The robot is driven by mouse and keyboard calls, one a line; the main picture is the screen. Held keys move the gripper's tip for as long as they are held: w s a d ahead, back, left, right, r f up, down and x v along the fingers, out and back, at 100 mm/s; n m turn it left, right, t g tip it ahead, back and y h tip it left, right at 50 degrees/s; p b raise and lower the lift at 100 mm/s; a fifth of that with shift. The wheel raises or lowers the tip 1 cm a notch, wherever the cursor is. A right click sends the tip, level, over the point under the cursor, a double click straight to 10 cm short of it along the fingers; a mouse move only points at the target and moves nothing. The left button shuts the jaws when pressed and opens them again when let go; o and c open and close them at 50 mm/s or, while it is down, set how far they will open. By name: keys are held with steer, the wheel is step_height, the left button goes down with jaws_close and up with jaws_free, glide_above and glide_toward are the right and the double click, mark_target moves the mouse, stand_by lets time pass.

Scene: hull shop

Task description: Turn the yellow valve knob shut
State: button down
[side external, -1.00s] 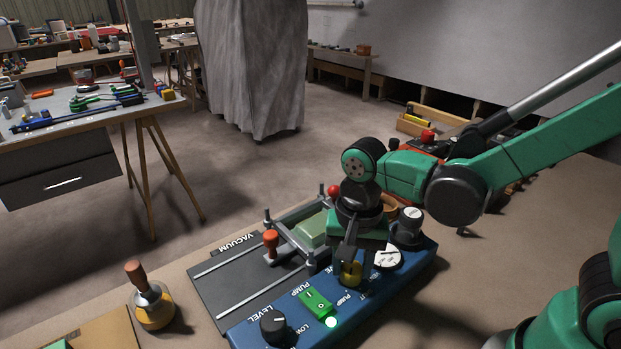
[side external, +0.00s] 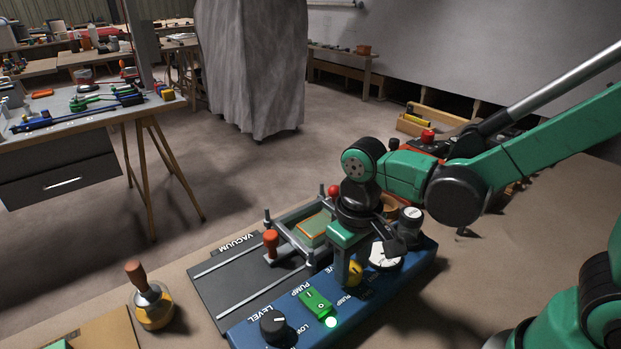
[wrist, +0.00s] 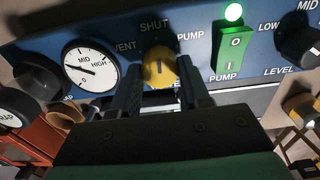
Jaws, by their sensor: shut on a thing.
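The yellow valve knob (side external: 354,274) sits on the sloping face of the blue panel (side external: 250,332). In the wrist view the knob (wrist: 160,67) lies between the two dark fingers of my gripper (wrist: 161,84), which is shut on it. The short dark mark on the knob stands about upright and points towards the word SHUT. VENT is printed to the knob's left and PUMP to its right. In the side view my gripper (side external: 350,266) comes down on the knob from above and partly hides it.
A white gauge (wrist: 90,66) is beside the knob. A green pump switch (side external: 316,302) with a lit green lamp (side external: 331,322) and a black level knob (side external: 273,325) are on the other side. A clamp with an orange handle (side external: 270,243) stands behind the panel.

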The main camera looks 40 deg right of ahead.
mark_target(353, 267)
steer(key=shift+n, duration=0.7)
steer(key=shift+c, duration=2.1)
jaws_free()
steer(key=shift+r, duration=0.1)
steer(key=shift+r, duration=2.75)
steer(key=shift+d, duration=0.1)
steer(key=d+r+m+t, duration=0.1)
steer(key=d+r+t, duration=0.1)
steer(key=d+t, duration=0.4)
steer(key=shift+w+d+r+m+t, duration=0.2)
steer(key=shift+m+t, duration=0.1)
steer(key=shift+t, duration=0.3)
